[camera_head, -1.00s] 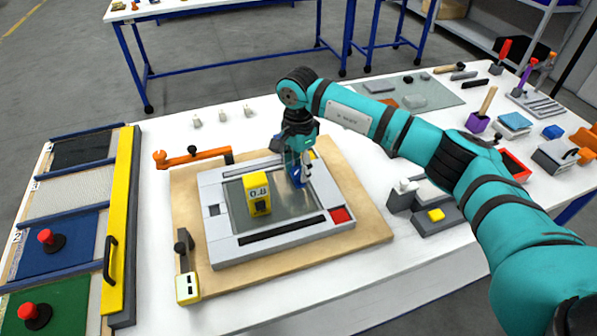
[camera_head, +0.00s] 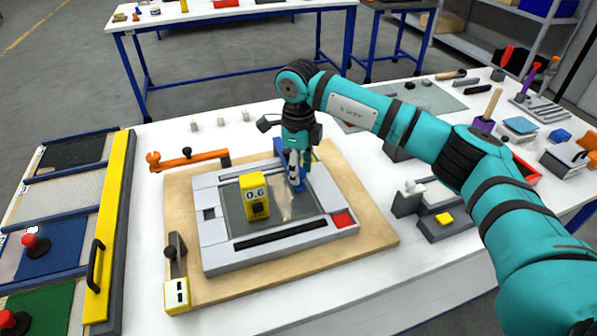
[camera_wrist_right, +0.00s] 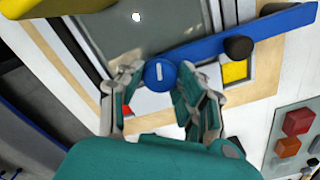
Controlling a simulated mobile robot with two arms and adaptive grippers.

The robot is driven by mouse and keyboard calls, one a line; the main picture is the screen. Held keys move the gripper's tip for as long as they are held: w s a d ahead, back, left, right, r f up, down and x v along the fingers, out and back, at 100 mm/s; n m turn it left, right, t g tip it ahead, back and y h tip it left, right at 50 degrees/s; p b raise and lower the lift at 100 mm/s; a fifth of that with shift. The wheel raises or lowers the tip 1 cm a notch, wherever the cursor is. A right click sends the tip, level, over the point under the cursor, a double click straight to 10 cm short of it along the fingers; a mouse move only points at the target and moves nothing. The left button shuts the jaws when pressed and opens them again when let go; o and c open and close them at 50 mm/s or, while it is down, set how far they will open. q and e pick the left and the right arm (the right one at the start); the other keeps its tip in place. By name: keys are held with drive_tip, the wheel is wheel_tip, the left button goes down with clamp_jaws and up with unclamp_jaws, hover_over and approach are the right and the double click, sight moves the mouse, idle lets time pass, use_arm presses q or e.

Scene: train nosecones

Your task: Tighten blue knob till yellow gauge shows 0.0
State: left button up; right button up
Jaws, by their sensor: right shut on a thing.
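The yellow gauge (camera_head: 254,195) stands on the glass plate of the grey frame (camera_head: 275,245) and reads 0.6. My right gripper (camera_head: 296,180) points down at the frame's far right part, over the blue piece. In the right wrist view the round blue knob (camera_wrist_right: 160,75), with a white line on top, sits between the fingers of my right gripper (camera_wrist_right: 163,88), which is shut on it. The knob sits on a blue bar (camera_wrist_right: 215,48) with a black knob (camera_wrist_right: 239,47) near its other end. In the head view my gripper mostly hides the knob. My left gripper is not in view.
The frame lies on a wooden board (camera_head: 375,245) on the white table. An orange clamp (camera_head: 185,160) is at the board's far left, a yellow-ended clamp (camera_head: 176,290) at its near left. Grey blocks (camera_head: 440,212) stand to the right.

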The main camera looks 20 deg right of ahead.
drive_tip(key=m+b, duration=0.1)
drive_tip(key=m, duration=0.5)
drive_tip(key=shift+r+m+b, duration=0.1)
drive_tip(key=shift+m+b, duration=0.2)
drive_tip(key=m+b, duration=0.1)
drive_tip(key=m, duration=0.5)
drive_tip(key=shift+w+r, duration=0.1)
idle(0.3)
drive_tip(key=o, duration=1.2)
drive_tip(key=shift+c, duration=0.2)
wheel_tip(320, 180, up, 12)
